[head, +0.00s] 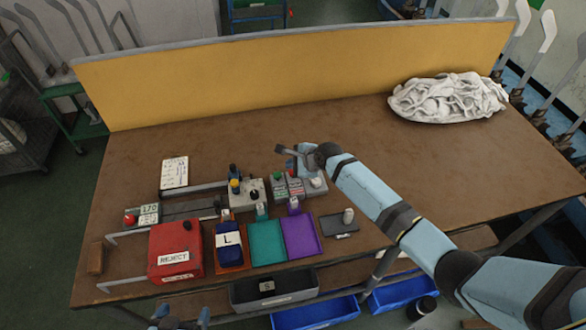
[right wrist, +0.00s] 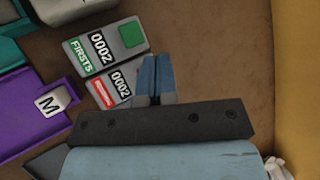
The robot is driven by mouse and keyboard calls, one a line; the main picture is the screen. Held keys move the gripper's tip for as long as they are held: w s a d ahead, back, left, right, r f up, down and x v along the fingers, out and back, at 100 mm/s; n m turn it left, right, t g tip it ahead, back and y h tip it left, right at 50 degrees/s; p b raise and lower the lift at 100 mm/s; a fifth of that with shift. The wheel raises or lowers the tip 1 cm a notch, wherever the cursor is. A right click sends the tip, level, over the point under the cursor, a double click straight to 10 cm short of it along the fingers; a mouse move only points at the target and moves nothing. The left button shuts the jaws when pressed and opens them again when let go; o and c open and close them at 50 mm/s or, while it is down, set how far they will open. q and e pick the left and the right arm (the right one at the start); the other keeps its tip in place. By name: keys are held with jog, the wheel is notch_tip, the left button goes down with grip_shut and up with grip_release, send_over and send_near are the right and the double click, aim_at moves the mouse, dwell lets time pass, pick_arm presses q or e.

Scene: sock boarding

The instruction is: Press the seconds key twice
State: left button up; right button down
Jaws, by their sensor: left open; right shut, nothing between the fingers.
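Two small grey counters lie side by side on the brown table. The counter labelled FIRSTS (right wrist: 105,48) reads 0002 and has a green key (right wrist: 131,35). The red-labelled counter (right wrist: 118,84), the seconds one by its colour, also reads 0002; its label is too small to read and its key is hidden behind my fingers. In the head view it stands (head: 296,188) right of the FIRSTS counter (head: 280,188). My right gripper (right wrist: 155,72) is shut and empty, over that counter's key end; contact cannot be told. My left gripper (head: 181,317) is open and empty at the bottom edge.
A red REJECT box (head: 176,250), a blue L tray (head: 229,256), a teal tray (head: 266,243) and a purple tray (head: 301,236) line the front. A grey device with knobs (head: 247,194) stands left of the counters. White cloth (head: 448,98) lies back right. The table's middle back is clear.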

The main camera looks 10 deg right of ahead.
notch_tip(320, 180, up, 5)
jog(key=p, duration=0.5)
jog(key=shift+f, duration=0.15)
jog(key=shift+p, duration=0.4)
dwell(0.4)
